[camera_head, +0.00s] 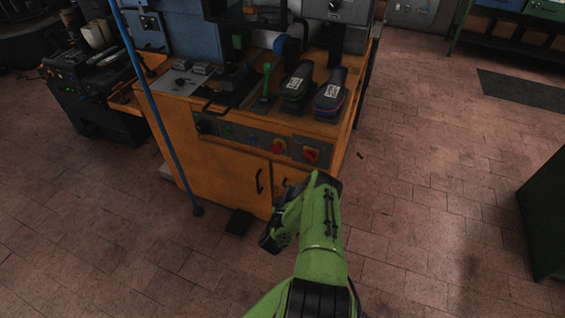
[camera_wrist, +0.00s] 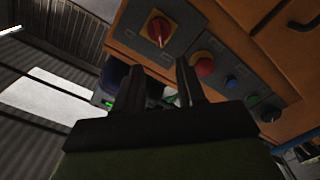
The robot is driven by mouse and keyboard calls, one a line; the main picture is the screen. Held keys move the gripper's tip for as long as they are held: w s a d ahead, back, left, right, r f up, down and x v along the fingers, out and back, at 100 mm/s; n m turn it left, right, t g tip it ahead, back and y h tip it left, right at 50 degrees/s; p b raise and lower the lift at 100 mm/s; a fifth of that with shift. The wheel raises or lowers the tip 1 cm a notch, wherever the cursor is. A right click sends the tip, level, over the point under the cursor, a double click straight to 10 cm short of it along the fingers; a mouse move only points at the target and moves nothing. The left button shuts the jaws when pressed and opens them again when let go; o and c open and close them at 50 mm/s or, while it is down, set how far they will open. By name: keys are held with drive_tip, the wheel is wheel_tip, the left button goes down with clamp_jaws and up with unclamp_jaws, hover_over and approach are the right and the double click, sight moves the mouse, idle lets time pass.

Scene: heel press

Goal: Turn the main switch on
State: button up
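The main switch (camera_head: 311,154) is a red rotary knob on a yellow plate at the right end of the grey control strip on the orange press cabinet (camera_head: 215,160). In the wrist view, the main switch (camera_wrist: 158,29) shows at the top, beyond my fingertips, its red handle roughly upright in the picture. My gripper (camera_wrist: 163,78) is open, its two dark fingers apart with nothing between them. It is apart from the switch. In the head view my green arm reaches up below the switch, and the fingers cannot be made out.
A red stop button (camera_head: 279,146) sits left of the switch, and shows close to one finger in the wrist view (camera_wrist: 204,64). A blue button (camera_wrist: 231,81) and a dark knob (camera_head: 205,124) share the strip. Two dark shoes (camera_head: 330,92) stand on the cabinet top. Floor to the right is clear.

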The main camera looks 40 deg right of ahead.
sight(308, 159)
drive_tip(key=b+x, duration=0.3)
drive_tip(key=x, duration=0.4)
drive_tip(key=b+x, duration=0.3)
drive_tip(key=x, duration=0.5)
drive_tip(key=shift+s+d, duration=0.1)
drive_tip(key=shift+d, duration=0.3)
drive_tip(key=shift+c, duration=0.4)
clamp_jaws()
